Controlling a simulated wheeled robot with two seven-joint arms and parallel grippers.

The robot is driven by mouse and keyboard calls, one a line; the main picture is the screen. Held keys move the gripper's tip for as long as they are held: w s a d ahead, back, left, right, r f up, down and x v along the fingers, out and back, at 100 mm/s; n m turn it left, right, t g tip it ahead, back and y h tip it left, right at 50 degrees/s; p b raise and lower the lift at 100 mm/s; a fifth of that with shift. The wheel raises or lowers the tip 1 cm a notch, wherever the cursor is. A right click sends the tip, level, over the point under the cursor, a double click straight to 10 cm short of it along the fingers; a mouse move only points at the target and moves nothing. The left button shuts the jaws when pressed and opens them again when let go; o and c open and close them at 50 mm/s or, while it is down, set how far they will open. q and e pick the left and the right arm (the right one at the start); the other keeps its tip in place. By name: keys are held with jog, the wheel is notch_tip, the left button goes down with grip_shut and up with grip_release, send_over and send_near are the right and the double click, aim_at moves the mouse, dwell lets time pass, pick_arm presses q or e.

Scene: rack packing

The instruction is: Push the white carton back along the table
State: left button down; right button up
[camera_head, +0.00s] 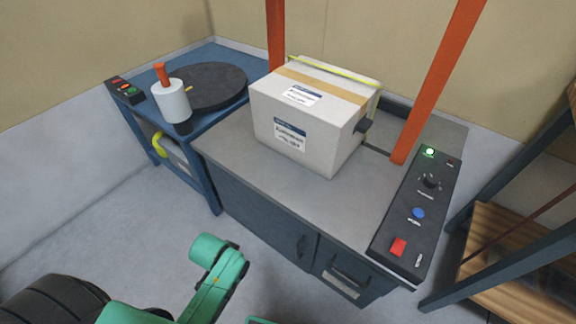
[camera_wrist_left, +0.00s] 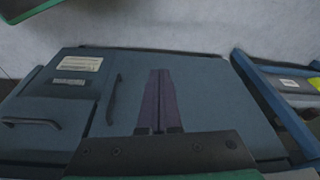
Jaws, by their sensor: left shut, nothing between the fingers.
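The white carton (camera_head: 275,130) sits upright on the grey tabletop (camera_head: 225,148) in the head view. It has tan tape over its top and labels on its top and front. A yellow-green strap shows along its back and right edges, and a dark block is at its right side. My left gripper (camera_wrist_left: 160,74) shows in the left wrist view with its two dark purple fingers together and empty, in front of the blue cabinet (camera_wrist_left: 200,90). The carton is not in that view. The left gripper's fingers are not visible in the head view. My right gripper is in neither view.
Two orange posts (camera_head: 437,80) rise beside the carton. A control panel (camera_head: 415,215) with buttons runs along the table's right end. The tabletop before the carton is clear.

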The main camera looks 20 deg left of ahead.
pick_arm(q)
jog(key=w+d+r+n+t+h+b, duration=0.3)
jog(key=w+d+r+n+t+h, duration=0.65)
jog(key=n, duration=0.55)
jog(key=w+a+r+n, duration=0.1)
jog(key=n, duration=0.2)
jog(key=w+a+r+n+t, duration=0.1)
jog(key=w+r+n, duration=0.1)
jog(key=n, duration=0.2)
jog(key=w+a+r+n+y, duration=0.1)
jog(key=w+n, duration=0.1)
jog(key=n, duration=0.1)
jog(key=shift+w+r+t, duration=0.15)
jog(key=shift+r+t, duration=0.1)
jog(key=shift+r, duration=0.05)
jog(key=n+t+y+p, duration=0.1)
jog(key=n+t+y, duration=0.2)
jog(key=n, duration=0.6)
send_near(293, 150)
jog(key=shift+h, duration=0.25)
jog(key=x, duration=0.6)
jog(key=shift+a, duration=0.1)
jog(key=shift+w, duration=0.45)
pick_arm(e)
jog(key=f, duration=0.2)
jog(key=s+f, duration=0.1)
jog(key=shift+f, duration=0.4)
